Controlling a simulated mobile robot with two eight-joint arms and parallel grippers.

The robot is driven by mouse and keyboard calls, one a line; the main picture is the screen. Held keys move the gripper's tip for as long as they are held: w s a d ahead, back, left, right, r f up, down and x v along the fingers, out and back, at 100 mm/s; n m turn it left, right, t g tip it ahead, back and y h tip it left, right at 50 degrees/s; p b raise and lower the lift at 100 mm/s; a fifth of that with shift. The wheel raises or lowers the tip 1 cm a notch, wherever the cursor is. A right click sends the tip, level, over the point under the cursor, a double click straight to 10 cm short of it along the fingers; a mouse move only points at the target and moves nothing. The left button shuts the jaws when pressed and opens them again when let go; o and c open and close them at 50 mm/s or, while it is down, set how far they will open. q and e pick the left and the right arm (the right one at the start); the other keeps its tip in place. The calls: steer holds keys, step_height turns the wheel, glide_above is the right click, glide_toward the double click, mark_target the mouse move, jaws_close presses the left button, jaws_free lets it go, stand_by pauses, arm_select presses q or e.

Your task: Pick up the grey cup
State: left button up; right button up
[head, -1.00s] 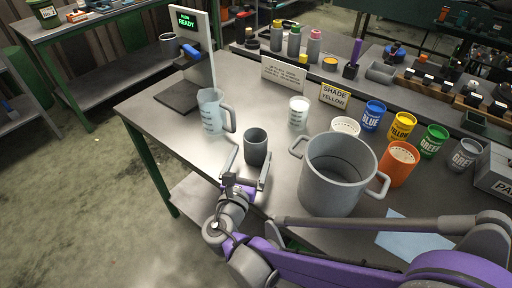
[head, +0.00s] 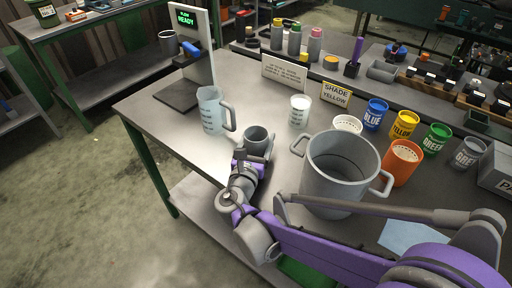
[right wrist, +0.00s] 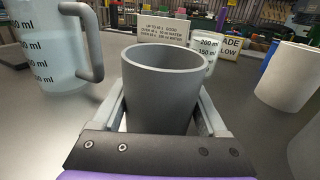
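The grey cup (head: 256,138) stands upright on the near part of the workbench (head: 150,125). In the right wrist view the grey cup (right wrist: 165,85) fills the middle, with its open rim towards me. My right gripper (head: 254,156) is at the near side of the cup. Its two fingers (right wrist: 163,112) reach along the cup's left and right sides, and narrow gaps seem to show beside the cup wall. The fingertips are hidden behind the cup. My left gripper is not in view.
A clear measuring jug (head: 212,110) stands left of the cup, and a large grey pot (head: 338,175) stands close on the right. A small beaker (head: 299,110) is behind. Colour-labelled cups, such as the blue one (head: 374,115), line the right.

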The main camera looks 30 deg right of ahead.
steer(key=c, duration=0.9)
steer(key=shift+r, duration=0.1)
